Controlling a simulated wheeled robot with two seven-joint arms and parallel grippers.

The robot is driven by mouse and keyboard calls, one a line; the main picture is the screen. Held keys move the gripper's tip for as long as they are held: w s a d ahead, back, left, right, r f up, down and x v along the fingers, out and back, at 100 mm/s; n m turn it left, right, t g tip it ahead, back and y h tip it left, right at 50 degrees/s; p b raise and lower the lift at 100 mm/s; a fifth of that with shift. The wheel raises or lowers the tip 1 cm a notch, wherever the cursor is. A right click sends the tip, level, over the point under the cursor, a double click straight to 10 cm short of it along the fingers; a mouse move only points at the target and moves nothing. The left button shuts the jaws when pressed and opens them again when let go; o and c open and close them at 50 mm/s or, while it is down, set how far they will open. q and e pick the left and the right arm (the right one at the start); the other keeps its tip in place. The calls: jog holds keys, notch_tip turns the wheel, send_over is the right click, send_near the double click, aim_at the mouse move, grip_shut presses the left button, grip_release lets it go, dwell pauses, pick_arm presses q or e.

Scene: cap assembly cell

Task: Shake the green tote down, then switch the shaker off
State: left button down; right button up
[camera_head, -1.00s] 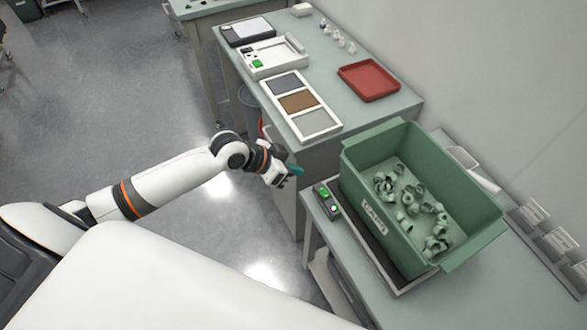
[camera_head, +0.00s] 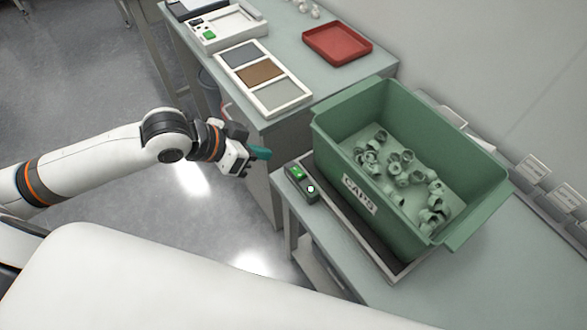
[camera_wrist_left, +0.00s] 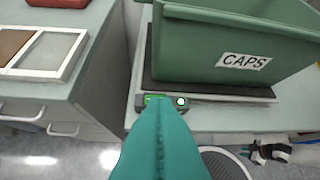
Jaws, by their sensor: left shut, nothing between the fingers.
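The green tote (camera_head: 329,158), labelled CAPS, stands on the shaker (camera_head: 375,247), a flat dark plate with a pale edge. Several greenish-grey caps (camera_head: 401,169) lie loose in it, heaped along its middle and right. The shaker's control box (camera_head: 301,184) has a green switch and a lit white button at the tote's left corner. My left gripper (camera_head: 262,153) is shut and empty, its teal fingertips left of and above the box. In the left wrist view the teal fingers (camera_wrist_left: 160,125) point toward the switch and cover part of the box.
A side table holds a three-part tray (camera_head: 263,76), a red tray (camera_head: 337,43) and a white device (camera_head: 226,26). Small card holders (camera_head: 547,181) line the wall at right. Open floor lies left of the tables.

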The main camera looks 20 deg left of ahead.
pick_arm(q)
send_over(302, 172)
jog(key=s+a, duration=0.2)
jog(key=f, duration=0.7)
jog(key=shift+w+d+f, duration=0.1)
jog(key=shift+w, duration=0.15)
jog(key=f, duration=0.2)
jog(key=shift+s+f, duration=0.2)
jog(key=shift+f, duration=0.7)
pick_arm(e)
jog(key=shift+s+a+r, duration=0.1)
jog(key=shift+s+r, duration=0.1)
jog(key=shift+r, duration=0.1)
pick_arm(q)
jog(key=shift+s+d+f+p, duration=0.1)
jog(key=shift+f+p, duration=0.05)
jog(key=shift+p, duration=0.4)
pick_arm(e)
jog(key=shift+r, duration=0.25)
